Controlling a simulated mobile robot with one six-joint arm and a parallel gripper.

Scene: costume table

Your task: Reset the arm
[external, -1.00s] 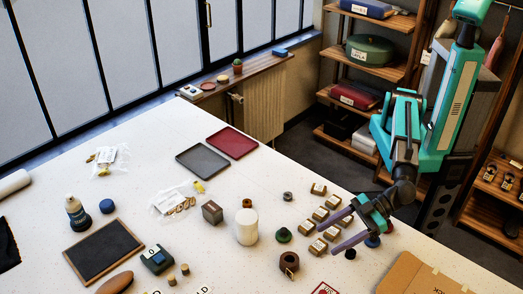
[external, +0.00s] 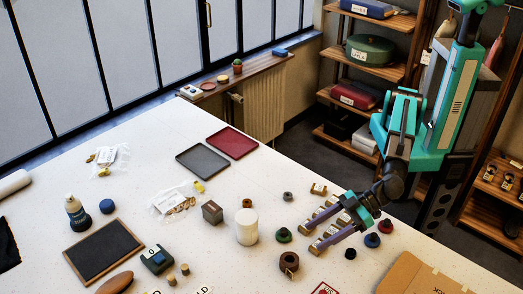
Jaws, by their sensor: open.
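My gripper (external: 322,226) is open, its two dark purple fingers pointing left over the right part of the white table (external: 150,160). It is above a group of small wooden blocks with pale labels. One labelled block (external: 318,188) shows clear of the fingers on the far side. The other blocks are partly hidden under the fingers, and no block is seen gripped. My teal arm reaches down to it from the upper right.
Green (external: 283,235), red (external: 385,226), blue (external: 372,240) and black (external: 350,253) small pieces surround the gripper. A brown tape roll (external: 289,263) and a white cylinder (external: 246,227) stand to its left. A cardboard piece (external: 415,275) lies front right. Grey (external: 203,160) and red (external: 232,142) trays lie farther back.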

